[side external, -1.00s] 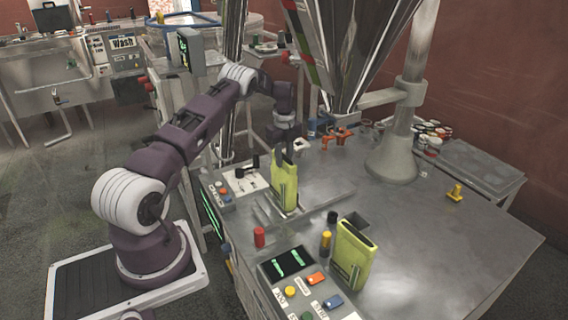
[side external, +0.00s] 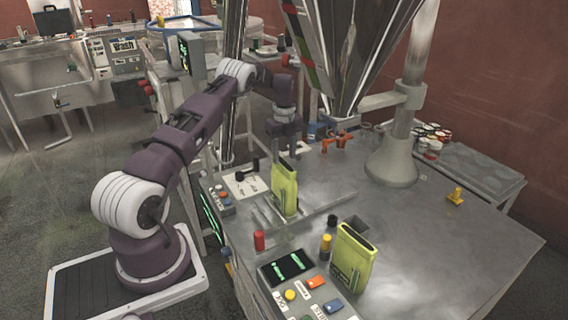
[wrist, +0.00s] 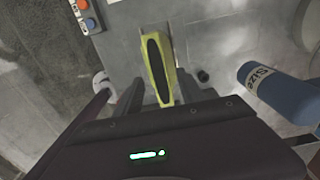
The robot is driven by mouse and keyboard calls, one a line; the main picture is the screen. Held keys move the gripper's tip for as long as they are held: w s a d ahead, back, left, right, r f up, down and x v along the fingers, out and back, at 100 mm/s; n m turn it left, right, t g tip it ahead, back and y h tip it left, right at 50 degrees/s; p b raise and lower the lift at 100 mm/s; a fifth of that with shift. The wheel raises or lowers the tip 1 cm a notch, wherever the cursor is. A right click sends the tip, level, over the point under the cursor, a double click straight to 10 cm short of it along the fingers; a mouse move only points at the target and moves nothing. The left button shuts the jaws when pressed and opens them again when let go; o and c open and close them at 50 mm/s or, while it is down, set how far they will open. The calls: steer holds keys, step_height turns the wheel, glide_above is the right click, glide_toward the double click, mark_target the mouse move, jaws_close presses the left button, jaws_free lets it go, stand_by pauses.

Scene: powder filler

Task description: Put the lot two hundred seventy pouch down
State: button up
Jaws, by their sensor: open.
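A yellow-green pouch (side external: 284,190) stands upright in the metal slot on the table, below my gripper (side external: 285,150). It also shows in the wrist view (wrist: 160,80), from above, with a dark top. My gripper is open and empty, just above and behind the pouch's top, and apart from it as far as I can see. A second yellow-green pouch (side external: 352,260) stands nearer the table's front, by the button panel. No lot number is readable on either pouch, so I cannot tell which is lot two hundred seventy.
A steel hopper (side external: 350,60) hangs over the table. A button panel (side external: 290,268), a red cylinder (side external: 259,240) and a yellow-topped cylinder (side external: 326,246) stand at the front. A blue cylinder marked "Size" (wrist: 282,92) shows in the wrist view. The table's right side is mostly clear.

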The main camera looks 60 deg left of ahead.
step_height(320, 180, up, 8)
steer(key=f, duration=0.1)
steer(key=s+d+r+n, duration=0.3)
steer(key=d+r, duration=0.4)
steer(key=d, duration=0.2)
steer(key=s+d+r+n, duration=0.3)
steer(key=d+r, duration=0.4)
steer(key=d, duration=0.1)
steer(key=s+d+r+n+t, duration=0.2)
steer(key=s+d+n, duration=0.4)
steer(key=s+d, duration=0.4)
steer(key=s+d+r+n+t, duration=0.3)
steer(key=s+d+n, duration=0.3)
steer(key=s+d, duration=0.4)
steer(key=s+r, duration=0.1)
steer(key=s, duration=0.3)
steer(key=shift+s+d+t, duration=0.2)
steer(key=shift+d+t, duration=0.1)
steer(key=shift+d, duration=0.05)
